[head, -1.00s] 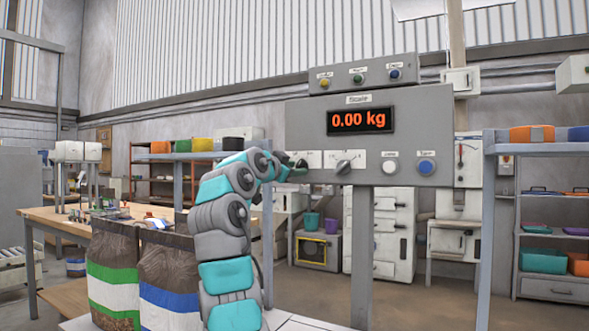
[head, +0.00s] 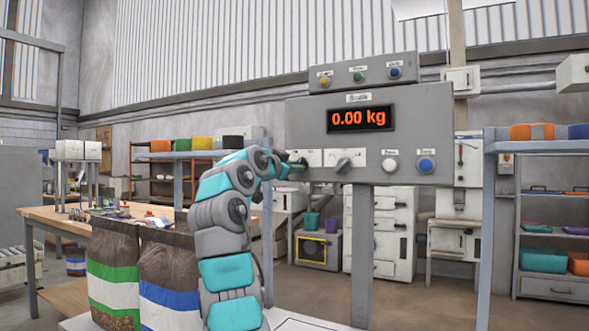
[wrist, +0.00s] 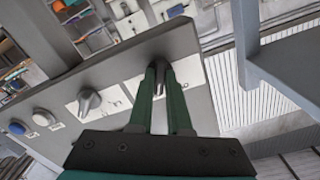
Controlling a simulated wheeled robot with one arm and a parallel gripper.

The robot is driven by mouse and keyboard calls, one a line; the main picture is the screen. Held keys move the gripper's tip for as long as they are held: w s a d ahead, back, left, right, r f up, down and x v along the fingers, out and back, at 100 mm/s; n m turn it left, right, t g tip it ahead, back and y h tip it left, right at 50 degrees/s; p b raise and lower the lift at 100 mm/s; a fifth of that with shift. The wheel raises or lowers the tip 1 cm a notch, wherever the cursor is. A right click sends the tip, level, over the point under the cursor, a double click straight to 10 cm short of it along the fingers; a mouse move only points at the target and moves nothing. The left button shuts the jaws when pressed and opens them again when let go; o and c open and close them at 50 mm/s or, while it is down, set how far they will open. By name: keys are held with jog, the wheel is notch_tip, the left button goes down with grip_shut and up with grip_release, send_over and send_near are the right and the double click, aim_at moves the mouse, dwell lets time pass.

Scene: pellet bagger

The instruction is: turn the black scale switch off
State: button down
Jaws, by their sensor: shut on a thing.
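The scale panel (head: 430,110) is a grey upright board, and its display (head: 360,118) reads 0.00 kg in orange. My gripper (head: 299,165) is at the panel's lower left. In the wrist view its two green fingers (wrist: 160,72) are closed around a small dark switch (wrist: 158,88) on the panel face. The fingers hide most of the switch, so its exact setting cannot be told. In the head view the gripper covers the switch.
Right of the gripper are a grey pointer knob (head: 345,162), a white button (head: 390,165) and a blue button (head: 426,166). A top box (head: 340,78) carries several small buttons. Two pellet bags (head: 112,275) stand at the lower left. A shelf (head: 550,148) is at right.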

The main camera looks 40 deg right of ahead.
jog(key=shift+s+n+b, duration=0.1)
jog(key=shift+n+b, duration=0.95)
jog(key=shift+n, duration=1.25)
jog(key=shift+d+n, duration=0.1)
jog(key=shift+n, duration=0.6)
jog(key=shift+f, duration=0.1)
jog(key=shift+n, duration=1.1)
jog(key=shift+s+n+p, duration=0.1)
jog(key=shift+n+p, duration=0.45)
jog(key=shift+n, duration=1.15)
